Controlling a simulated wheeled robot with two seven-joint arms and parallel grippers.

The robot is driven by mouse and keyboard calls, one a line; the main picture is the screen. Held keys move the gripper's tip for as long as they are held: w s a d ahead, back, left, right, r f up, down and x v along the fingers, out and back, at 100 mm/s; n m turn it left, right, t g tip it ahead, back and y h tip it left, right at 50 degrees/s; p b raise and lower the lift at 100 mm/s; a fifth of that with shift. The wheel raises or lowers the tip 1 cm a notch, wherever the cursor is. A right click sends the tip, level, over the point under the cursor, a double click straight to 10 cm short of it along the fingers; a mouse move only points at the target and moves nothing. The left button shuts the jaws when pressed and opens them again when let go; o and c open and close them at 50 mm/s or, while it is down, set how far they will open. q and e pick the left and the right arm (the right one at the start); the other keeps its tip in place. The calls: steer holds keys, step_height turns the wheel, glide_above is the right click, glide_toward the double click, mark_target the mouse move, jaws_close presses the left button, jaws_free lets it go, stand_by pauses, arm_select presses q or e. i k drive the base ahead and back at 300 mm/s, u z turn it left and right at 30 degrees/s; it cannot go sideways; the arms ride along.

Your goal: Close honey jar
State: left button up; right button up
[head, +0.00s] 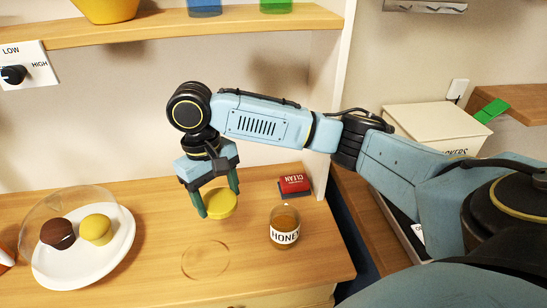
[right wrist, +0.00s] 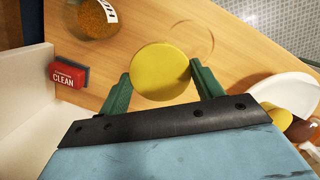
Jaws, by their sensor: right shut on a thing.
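The honey jar (head: 284,228) stands upright and open on the wooden counter, with a "HONEY" label and amber content. In the right wrist view the jar (right wrist: 92,18) is at the top left, partly cut off. My right gripper (head: 218,203) is shut on the round yellow lid (head: 221,204), left of the jar and apart from it. In the right wrist view the lid (right wrist: 160,71) sits between the green fingers of the gripper (right wrist: 160,85). My left gripper is not in view.
A red "CLEAN" sponge or block (head: 294,184) lies behind the jar. A white plate (head: 75,265) with two cupcakes under a clear dome is at left. A ring mark (head: 205,260) shows on clear counter. A shelf (head: 180,27) hangs above.

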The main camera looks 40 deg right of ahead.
mark_target(285, 218)
steer(key=u, duration=1.1)
steer(key=k, duration=1.05)
steer(key=z, duration=1.55)
steer(key=i, duration=0.5)
